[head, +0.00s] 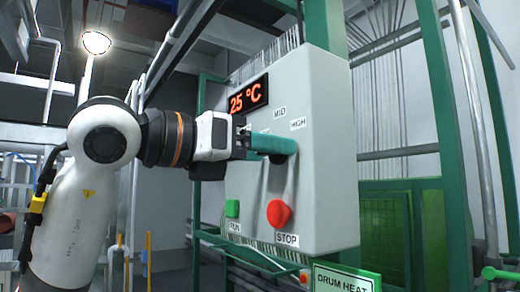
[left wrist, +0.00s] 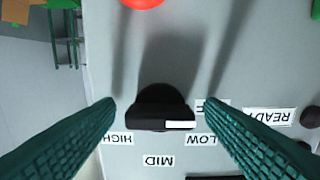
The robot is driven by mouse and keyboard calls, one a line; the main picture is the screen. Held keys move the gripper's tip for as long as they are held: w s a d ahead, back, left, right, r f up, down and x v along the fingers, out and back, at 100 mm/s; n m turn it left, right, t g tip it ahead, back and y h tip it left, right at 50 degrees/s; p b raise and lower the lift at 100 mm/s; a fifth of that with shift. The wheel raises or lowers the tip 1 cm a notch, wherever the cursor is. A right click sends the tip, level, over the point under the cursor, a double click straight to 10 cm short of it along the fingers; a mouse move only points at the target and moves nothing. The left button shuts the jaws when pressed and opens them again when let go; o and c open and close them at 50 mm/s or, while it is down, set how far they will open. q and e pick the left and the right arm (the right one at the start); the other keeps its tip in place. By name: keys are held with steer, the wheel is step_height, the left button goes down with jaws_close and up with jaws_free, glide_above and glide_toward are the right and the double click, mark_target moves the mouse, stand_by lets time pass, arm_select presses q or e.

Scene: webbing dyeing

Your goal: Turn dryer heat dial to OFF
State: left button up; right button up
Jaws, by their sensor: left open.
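The black heat dial (left wrist: 160,100) stands out from the grey control panel (head: 325,190). My left gripper (head: 284,148) reaches the panel from the left and hides most of the dial in the head view. In the left wrist view my left gripper (left wrist: 162,104) is open, with one teal finger on each side of the dial and visible gaps between. The dial's white mark (left wrist: 180,125) is at the right end of its bar, on the side of the LOW label (left wrist: 201,139) and a label partly hidden by the finger. My right gripper is not in view.
The display (head: 248,96) reads 25 °C. A red STOP button (head: 278,213) and green RUN button (head: 232,208) sit below the dial. Green frame posts (head: 437,100) stand to the right.

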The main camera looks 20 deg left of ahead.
arm_select(q)
steer(key=shift+s, duration=0.1)
steer(key=b+v, duration=0.2)
steer(key=v, duration=1)
